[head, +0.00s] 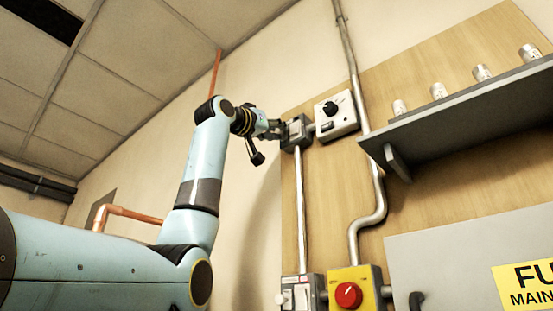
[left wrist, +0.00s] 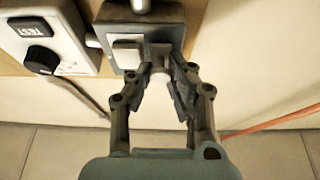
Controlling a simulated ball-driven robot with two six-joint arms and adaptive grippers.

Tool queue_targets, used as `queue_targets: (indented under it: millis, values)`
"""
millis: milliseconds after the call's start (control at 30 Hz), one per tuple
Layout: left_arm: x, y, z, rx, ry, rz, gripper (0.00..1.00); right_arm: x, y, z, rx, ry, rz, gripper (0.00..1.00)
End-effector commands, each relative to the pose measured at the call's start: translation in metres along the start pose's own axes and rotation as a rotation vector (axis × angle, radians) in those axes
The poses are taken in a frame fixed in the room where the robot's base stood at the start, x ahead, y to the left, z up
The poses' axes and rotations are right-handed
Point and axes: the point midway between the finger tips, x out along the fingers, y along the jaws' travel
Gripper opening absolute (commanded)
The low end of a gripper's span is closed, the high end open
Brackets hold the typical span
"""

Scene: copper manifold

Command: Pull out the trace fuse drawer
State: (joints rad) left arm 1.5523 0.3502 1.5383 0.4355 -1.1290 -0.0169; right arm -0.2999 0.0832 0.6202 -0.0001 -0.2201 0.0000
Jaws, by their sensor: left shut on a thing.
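The trace fuse drawer appears to be the grey piece (left wrist: 158,52) on the side of a small grey box (left wrist: 142,14) in the left wrist view. My left gripper (left wrist: 162,76) has its fingertips on both sides of this piece and is shut on it. In the head view the grey box (head: 296,133) is on the wooden board, and my left gripper (head: 274,129) meets its left side. The fingers hide part of the drawer, so I cannot tell how far it is out. My right gripper is in neither view.
A white box with a black knob (head: 336,115) is right beside the grey box. A shelf (head: 460,120) with several cans is at right.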

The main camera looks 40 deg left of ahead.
Motion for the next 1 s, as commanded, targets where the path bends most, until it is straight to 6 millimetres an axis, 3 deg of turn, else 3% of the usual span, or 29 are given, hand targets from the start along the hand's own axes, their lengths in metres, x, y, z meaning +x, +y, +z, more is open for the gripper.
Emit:
queue_targets:
  millis: [133, 333, 567, 600, 800, 1000]
  values:
    - [-0.005, 0.000, -0.002, 0.000, 0.002, -0.001, 0.00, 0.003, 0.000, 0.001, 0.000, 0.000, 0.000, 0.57]
    - [-0.029, 0.000, -0.011, 0.000, 0.003, -0.001, 0.00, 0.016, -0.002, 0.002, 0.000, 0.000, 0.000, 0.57]
    - [-0.030, 0.000, -0.012, 0.000, 0.000, 0.000, 0.00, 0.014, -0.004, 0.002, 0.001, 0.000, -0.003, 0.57]
    - [-0.030, 0.000, -0.012, 0.000, -0.001, 0.000, 0.18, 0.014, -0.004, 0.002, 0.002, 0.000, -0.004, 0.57]
    - [-0.030, 0.000, -0.012, 0.000, 0.000, 0.000, 0.43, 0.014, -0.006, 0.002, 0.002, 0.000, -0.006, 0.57]
    - [-0.030, 0.000, -0.012, 0.000, 0.000, 0.000, 0.43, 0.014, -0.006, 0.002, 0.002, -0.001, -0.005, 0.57]
